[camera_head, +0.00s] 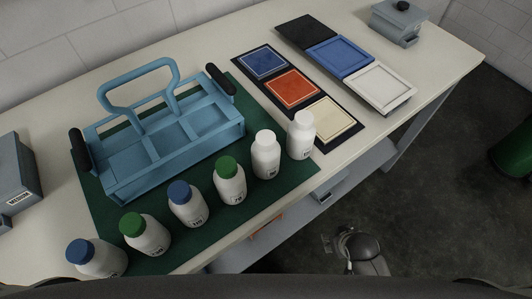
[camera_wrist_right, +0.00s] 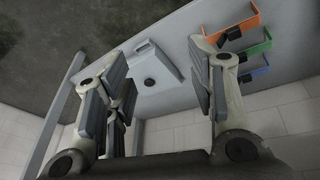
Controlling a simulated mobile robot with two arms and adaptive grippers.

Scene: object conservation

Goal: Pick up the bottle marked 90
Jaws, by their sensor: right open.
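Several white bottles stand in a slanting row along the front of the green mat (camera_head: 110,205). Two have blue caps, two green, and two white. The labels are tiny; the white-capped bottle (camera_head: 265,158) second from the right may read 90, but I cannot be sure. The white-capped bottle (camera_head: 301,140) at its right stands by the mat's corner. My right gripper (camera_head: 343,243) is low, beyond the table's front edge and away from the bottles. In the wrist view its fingers (camera_wrist_right: 160,80) are spread, with nothing between them. My left gripper is not in view.
A blue carrier (camera_head: 165,140) with a handle stands behind the bottles. Coloured panels (camera_head: 291,88) and trays (camera_head: 341,55) lie to the right. A grey box (camera_head: 400,20) is at the far right. The table's front edge lies between my right gripper and the bottles.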

